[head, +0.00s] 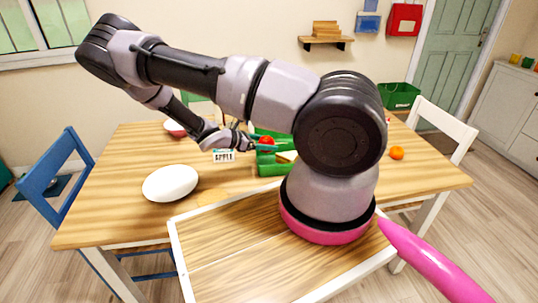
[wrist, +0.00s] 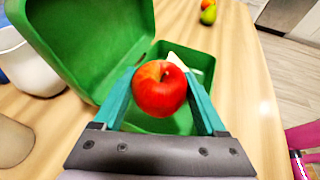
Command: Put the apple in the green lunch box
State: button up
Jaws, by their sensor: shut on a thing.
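A red apple (wrist: 160,88) is between the teal fingers of my gripper (wrist: 166,90) in the wrist view, and the gripper is shut on it. The apple also shows in the head view (head: 267,141) at the tip of my arm. The green lunch box (wrist: 207,66) is open, with its lid (wrist: 85,40) raised at the left in the wrist view. The apple appears over the box's tray; its exact height above the floor of the box is unclear. A pale wedge-shaped thing (wrist: 177,60) lies in the box, partly hidden by the apple. The box (head: 270,170) is partly hidden by my arm in the head view.
A white oval thing (head: 170,183) lies on the wooden table (head: 130,160) at the left. An orange (head: 397,153) is at the right. Chairs flank the table.

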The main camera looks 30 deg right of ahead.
jog(key=shift+f, duration=2.1)
jog(key=shift+f, duration=0.6)
jog(key=o, duration=1.4)
jog(key=shift+c, duration=0.2)
jog(key=shift+r, duration=0.15)
jog(key=v, duration=1.2)
jog(key=shift+r, duration=0.4)
